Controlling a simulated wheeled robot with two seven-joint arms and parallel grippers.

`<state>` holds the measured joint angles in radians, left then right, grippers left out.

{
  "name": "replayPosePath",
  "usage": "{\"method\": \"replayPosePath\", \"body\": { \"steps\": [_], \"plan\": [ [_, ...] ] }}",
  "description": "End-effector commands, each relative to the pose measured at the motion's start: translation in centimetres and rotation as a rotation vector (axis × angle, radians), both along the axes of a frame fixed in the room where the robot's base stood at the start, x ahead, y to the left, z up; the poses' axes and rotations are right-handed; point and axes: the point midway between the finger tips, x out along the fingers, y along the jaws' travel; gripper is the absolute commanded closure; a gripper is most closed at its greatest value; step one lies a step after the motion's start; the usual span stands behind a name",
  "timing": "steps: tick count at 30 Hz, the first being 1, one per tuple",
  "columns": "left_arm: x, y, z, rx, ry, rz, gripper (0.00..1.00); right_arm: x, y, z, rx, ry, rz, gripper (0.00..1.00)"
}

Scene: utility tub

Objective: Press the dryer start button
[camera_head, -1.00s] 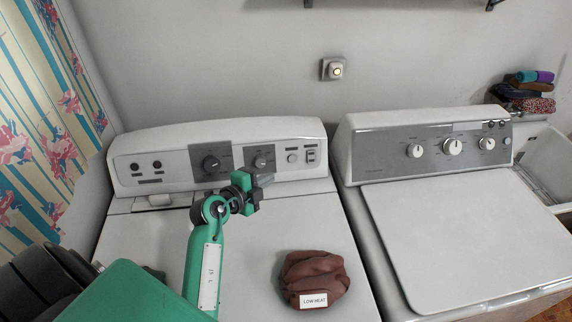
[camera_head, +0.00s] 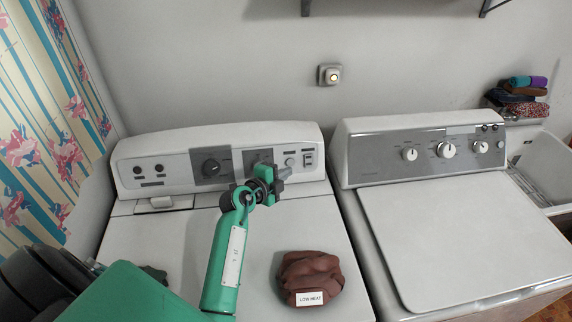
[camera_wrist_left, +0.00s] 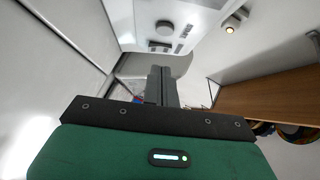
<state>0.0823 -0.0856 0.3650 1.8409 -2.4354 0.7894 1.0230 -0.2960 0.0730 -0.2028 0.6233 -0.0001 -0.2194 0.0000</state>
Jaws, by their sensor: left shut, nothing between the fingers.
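The dryer appears to be the left white machine, with a white control panel (camera_head: 125,163) along its back. A small round light button (camera_head: 291,162), likely the start button, is at the panel's right part, left of a rocker switch (camera_head: 308,158). My left gripper (camera_head: 281,172) is shut and empty, with its tips just below and left of that button. I cannot tell whether they touch the panel. The second dial is partly hidden behind the gripper. In the left wrist view the shut fingers (camera_wrist_left: 161,86) point toward the panel (camera_wrist_left: 180,12). My right gripper is not in view.
A brown cloth (camera_head: 308,275) with a "LOW HEAT" label lies on the dryer top. A second white machine (camera_head: 450,235) with a grey panel stands to the right. A small lit wall fixture (camera_head: 330,74) is above. Folded cloths (camera_head: 518,97) are at the far right.

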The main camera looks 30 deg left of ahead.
Motion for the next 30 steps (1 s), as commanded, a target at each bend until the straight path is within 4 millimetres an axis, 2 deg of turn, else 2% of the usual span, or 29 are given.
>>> {"method": "replayPosePath", "body": {
  "steps": [3,10,22,30],
  "plan": [
    [2.0,-0.1,-0.4,0.001,0.001,0.000,1.00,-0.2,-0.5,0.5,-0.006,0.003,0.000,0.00],
    [3.9,1.6,-1.5,0.001,0.001,0.000,1.00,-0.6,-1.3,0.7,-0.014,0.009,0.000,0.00],
    [4.5,2.0,-1.8,0.000,0.000,0.001,1.00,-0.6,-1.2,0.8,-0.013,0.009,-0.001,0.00],
    [5.0,2.4,-1.8,-0.001,0.000,0.001,1.00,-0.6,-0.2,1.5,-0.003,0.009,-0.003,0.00]
  ]
}}
